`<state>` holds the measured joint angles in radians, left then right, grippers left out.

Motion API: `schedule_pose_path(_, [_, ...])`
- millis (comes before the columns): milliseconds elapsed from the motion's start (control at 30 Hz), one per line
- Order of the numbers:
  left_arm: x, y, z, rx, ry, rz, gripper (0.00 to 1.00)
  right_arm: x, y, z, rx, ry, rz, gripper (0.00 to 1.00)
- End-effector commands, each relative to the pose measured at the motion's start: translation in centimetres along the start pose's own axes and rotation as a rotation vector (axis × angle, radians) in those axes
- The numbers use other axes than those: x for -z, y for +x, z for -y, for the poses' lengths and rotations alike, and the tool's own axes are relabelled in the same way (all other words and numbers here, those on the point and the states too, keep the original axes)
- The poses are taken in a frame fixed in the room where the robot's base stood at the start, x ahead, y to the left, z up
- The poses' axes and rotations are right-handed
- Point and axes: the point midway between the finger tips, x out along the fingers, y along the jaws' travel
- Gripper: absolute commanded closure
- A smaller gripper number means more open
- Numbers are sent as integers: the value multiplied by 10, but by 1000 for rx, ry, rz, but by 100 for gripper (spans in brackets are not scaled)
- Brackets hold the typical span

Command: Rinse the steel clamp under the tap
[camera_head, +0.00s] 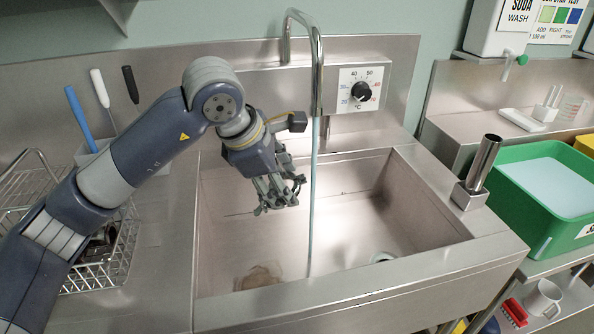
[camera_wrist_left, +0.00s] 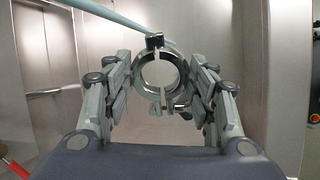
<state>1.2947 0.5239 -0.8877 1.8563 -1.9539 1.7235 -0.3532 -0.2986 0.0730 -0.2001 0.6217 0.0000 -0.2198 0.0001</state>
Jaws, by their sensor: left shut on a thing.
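My left gripper (camera_head: 279,192) is over the sink, left of the water stream. In the left wrist view, its fingers (camera_wrist_left: 160,85) are shut on the steel clamp (camera_wrist_left: 140,77), a shiny ring with a dark knob at its top. The clamp is hard to make out among the fingers in the head view. The tap (camera_head: 318,70) is a bent steel pipe, and a thin blue water stream (camera_head: 312,210) falls from it into the sink. The stream (camera_wrist_left: 120,20) passes behind the clamp's top in the wrist view. In the head view a small gap separates stream and fingers. My right gripper is out of view.
The steel sink (camera_head: 458,254) has a brownish patch (camera_head: 258,277) on its floor and a drain (camera_head: 382,257). A temperature dial (camera_head: 361,92) is behind. A wire rack (camera_head: 120,262) stands left. A steel tube holder (camera_head: 483,165) and a green tub (camera_head: 520,221) stand right.

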Motion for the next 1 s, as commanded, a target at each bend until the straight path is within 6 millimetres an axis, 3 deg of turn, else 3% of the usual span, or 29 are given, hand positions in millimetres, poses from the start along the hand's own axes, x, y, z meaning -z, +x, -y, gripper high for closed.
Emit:
schedule_pose_path(633, [14,-54,16,-3,1,1,78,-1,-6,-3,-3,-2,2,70])
schedule_pose_path(1000, [16,-60,18,-2,-1,0,78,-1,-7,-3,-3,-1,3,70])
